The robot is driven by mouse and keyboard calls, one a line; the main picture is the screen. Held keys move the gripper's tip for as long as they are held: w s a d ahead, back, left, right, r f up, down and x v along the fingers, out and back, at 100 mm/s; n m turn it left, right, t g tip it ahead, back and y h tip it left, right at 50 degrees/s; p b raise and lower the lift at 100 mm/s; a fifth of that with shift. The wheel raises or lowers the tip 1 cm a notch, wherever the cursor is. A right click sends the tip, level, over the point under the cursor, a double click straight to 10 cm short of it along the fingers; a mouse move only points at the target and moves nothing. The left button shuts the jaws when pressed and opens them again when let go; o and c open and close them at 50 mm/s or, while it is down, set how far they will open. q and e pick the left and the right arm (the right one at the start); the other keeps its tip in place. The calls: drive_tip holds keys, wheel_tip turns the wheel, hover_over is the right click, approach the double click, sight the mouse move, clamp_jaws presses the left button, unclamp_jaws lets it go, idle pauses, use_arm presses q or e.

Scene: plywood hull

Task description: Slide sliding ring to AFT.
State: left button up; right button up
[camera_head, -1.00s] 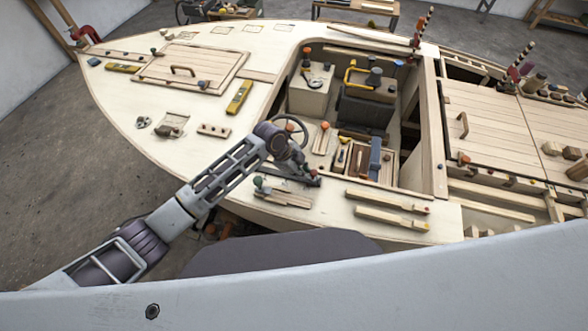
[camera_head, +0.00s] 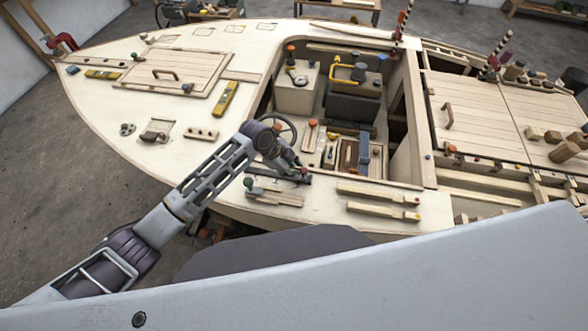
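My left arm reaches in from the left over the near side deck of the plywood hull (camera_head: 110,120). My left gripper (camera_head: 292,166) points down at a short dark rail (camera_head: 283,174) on the deck edge, just left of the cockpit. The fingers are small and dark against the rail, so I cannot tell whether they are open or shut, or whether they touch it. The sliding ring cannot be made out clearly; the gripper covers part of the rail. No AFT label is readable. My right gripper is not in view.
A green-knobbed fitting (camera_head: 249,183) and a wooden block (camera_head: 274,197) sit beside the rail. The steering wheel (camera_head: 279,128) stands close behind my gripper. Two wooden bars (camera_head: 377,193) lie to the right on the deck. A yellow level (camera_head: 225,98) lies on the foredeck.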

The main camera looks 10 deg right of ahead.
use_arm(q)
drive_tip(key=v, duration=1)
drive_tip(key=shift+r, duration=0.45)
drive_tip(key=shift+s, duration=0.2)
